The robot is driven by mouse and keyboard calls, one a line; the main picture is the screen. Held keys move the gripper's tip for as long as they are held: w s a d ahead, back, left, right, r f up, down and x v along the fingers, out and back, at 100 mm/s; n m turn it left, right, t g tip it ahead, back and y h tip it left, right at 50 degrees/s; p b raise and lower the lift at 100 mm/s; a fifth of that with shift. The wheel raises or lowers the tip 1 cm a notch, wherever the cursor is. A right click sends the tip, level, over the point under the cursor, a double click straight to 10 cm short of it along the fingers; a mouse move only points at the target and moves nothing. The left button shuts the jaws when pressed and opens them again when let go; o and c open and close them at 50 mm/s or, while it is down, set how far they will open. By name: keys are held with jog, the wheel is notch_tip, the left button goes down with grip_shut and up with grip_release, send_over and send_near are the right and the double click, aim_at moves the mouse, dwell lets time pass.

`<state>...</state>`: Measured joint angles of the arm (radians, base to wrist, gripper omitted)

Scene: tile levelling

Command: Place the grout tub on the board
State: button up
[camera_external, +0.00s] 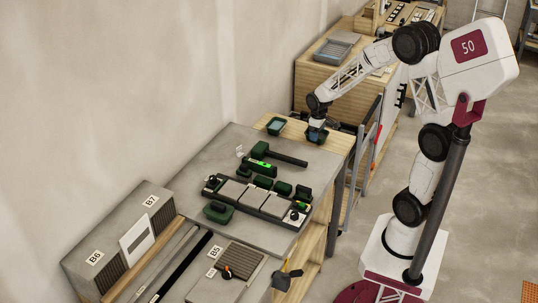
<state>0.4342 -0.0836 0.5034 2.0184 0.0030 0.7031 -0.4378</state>
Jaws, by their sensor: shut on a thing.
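My gripper (317,123) points down over the far end of the bench, shut on a small dark green tub (317,136), which looks like the grout tub. Part of the tub is hidden by my fingers. It is at or just above the pale wooden board (339,145); I cannot tell whether it touches. A second dark green tub with a blue-grey inside (276,126) sits on the same board to the left.
A green mallet (260,151) with a dark handle lies on the grey bench top (230,148). Nearer is a dark tray of grey tiles (257,197) with green pieces around it. The wall runs along the left. A wooden workbench (317,82) stands behind.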

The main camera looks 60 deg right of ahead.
jog(key=o, duration=1.3)
notch_tip(320, 180, up, 12)
dwell(0.7)
